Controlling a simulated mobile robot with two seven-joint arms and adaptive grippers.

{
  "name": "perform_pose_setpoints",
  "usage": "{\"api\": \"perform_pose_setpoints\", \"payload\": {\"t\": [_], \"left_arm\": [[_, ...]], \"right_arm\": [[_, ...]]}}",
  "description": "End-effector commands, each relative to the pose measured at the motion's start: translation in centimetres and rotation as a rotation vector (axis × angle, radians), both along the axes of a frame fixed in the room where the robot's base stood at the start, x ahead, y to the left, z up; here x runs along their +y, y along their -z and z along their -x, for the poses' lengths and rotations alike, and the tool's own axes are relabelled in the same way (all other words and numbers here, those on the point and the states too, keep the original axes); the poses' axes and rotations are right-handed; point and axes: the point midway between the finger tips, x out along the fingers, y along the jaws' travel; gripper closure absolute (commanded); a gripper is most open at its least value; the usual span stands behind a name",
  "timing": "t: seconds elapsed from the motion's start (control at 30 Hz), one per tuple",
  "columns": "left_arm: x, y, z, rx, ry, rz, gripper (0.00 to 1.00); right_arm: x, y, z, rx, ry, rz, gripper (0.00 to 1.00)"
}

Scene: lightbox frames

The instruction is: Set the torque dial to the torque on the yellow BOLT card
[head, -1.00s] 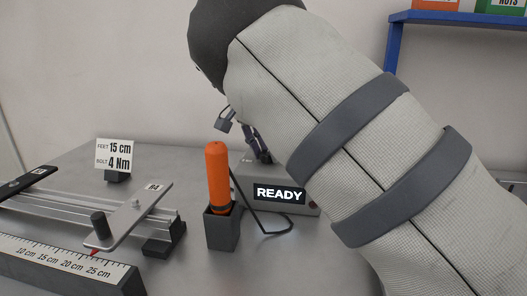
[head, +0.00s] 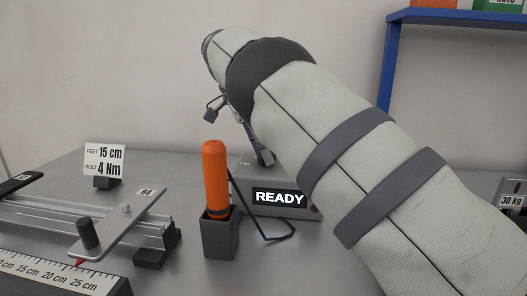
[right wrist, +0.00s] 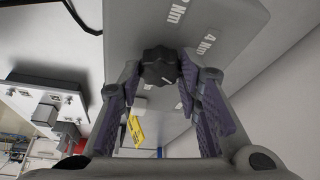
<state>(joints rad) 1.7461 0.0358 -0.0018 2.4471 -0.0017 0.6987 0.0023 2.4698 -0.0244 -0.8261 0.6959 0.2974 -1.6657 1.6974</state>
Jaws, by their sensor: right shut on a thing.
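A white card (head: 103,160) at the left of the bench reads "FEET 15 cm" and "BOLT 4 Nm" in black; it does not look yellow here. A grey box (head: 247,183) with a lit "READY" display (head: 279,198) stands mid-bench. In the right wrist view the black torque dial (right wrist: 160,66) sits on this box's face, with a white pointer mark near its edge. A "4 Nm" label (right wrist: 203,41) and another partly cut "Nm" label are beside it. My right gripper (right wrist: 161,79) is shut on the dial; it shows partly behind my arm in the head view (head: 264,157). My left gripper is out of view.
An orange-handled tool (head: 215,177) stands in a dark holder (head: 220,238), close in front of the box. A metal rail fixture (head: 120,222) and a ruler (head: 60,275) lie at left. A yellow tag (right wrist: 136,131) shows in the right wrist view. A blue shelf (head: 455,18) is at upper right.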

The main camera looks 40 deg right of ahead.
Motion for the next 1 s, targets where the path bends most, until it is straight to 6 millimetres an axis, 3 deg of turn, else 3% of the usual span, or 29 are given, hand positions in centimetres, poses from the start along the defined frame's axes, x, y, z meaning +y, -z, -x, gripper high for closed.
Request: {"api": "perform_pose_setpoints", "payload": {"t": [0.47, 0.5, 0.57, 1.0], "left_arm": [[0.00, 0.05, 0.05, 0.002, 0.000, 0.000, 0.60], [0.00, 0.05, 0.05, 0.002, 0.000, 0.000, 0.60], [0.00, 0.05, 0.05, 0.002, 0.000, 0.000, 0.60], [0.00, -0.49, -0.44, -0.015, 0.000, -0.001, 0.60]], "right_arm": [[0.05, -0.01, -0.02, -0.001, 0.012, -0.002, 0.96], [0.05, -0.01, -0.02, -0.001, 0.012, -0.002, 0.64], [0.05, -0.01, -0.02, -0.001, 0.012, -0.002, 0.50], [0.15, -0.42, 0.13, -0.004, -0.066, -0.001, 0.48]]}}
